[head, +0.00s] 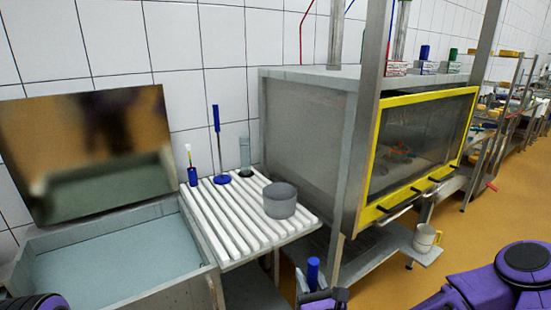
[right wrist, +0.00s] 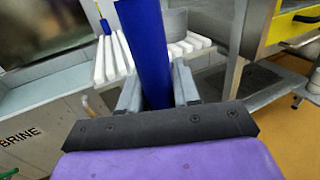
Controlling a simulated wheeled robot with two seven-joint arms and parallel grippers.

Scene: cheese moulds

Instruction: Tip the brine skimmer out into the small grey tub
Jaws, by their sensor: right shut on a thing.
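The small grey tub (head: 281,204) stands upright on a white slatted rack, and its inside looks empty from here. Part of it also shows behind the handle in the right wrist view (right wrist: 177,22). My right gripper (head: 315,291) is low in front of the rack, apart from the tub. It is shut on a thick blue handle (head: 313,271), which looks like the skimmer's. In the right wrist view the handle (right wrist: 145,45) stands between the grey fingers (right wrist: 157,90). The skimmer's bowl is hidden, so its contents cannot be seen. My left gripper is out of view.
The white slatted rack (head: 222,232) also holds a blue-gripped rod tool (head: 217,130), a blue cup (head: 193,177) and a clear cylinder (head: 245,153). A brine vat (head: 110,262) is at left. A yellow-framed cabinet (head: 368,150) stands at right, with a pale jug (head: 425,237) below.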

